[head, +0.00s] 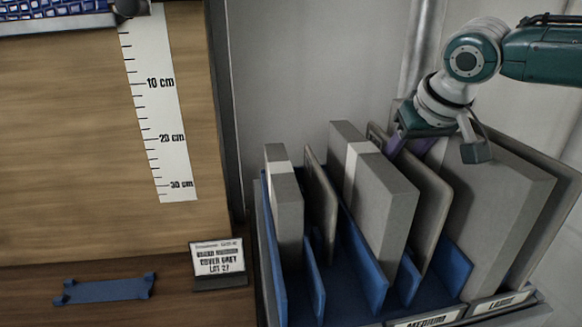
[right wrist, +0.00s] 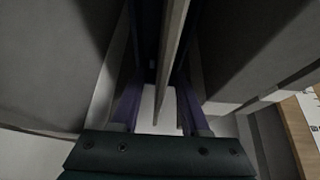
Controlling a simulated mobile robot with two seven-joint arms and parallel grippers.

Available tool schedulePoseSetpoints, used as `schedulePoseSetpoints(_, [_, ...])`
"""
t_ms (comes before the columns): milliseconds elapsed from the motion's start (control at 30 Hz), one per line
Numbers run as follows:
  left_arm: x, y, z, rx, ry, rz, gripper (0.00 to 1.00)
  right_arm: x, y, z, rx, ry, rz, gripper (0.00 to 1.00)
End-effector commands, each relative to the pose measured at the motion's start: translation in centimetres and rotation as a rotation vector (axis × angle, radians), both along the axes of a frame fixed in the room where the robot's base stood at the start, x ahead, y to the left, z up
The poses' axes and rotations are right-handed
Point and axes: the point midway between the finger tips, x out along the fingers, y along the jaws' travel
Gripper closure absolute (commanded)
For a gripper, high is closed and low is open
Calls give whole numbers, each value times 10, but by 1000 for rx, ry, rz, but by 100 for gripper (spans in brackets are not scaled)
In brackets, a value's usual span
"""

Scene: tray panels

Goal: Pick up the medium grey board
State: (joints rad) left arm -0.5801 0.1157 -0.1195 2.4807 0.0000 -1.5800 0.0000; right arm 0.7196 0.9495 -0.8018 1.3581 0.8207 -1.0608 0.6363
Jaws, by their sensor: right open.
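The medium grey board (head: 431,205) is a thin panel standing on edge in the blue rack, behind the MEDIUM label (head: 428,320). It sits between a thick grey block with a white band (head: 385,200) and a larger thick grey block (head: 500,200). My right gripper (head: 411,146) is over its upper edge, fingers pointing down. In the right wrist view, the open fingers stand on either side of a thin board (right wrist: 173,60), with gaps visible. The gripper hides part of the board's top in the head view. My left gripper is not in view.
The blue rack (head: 370,262) also holds a narrower banded block (head: 285,205), a thin board (head: 320,195) and a large panel behind the LARGE label (head: 500,302). Left are a ruler strip (head: 160,110), a small sign (head: 218,258) and a blue piece (head: 105,290).

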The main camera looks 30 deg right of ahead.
Motion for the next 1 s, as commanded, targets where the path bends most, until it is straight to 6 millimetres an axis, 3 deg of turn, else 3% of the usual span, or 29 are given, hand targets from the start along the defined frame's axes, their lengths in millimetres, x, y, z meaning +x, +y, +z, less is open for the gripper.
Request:
schedulePoseSetpoints(733, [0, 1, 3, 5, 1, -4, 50, 0, 0, -5, 0, 1, 0, 55])
schedulePoseSetpoints(1000, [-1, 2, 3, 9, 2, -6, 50, 0, 0, -5, 0, 1, 0, 84])
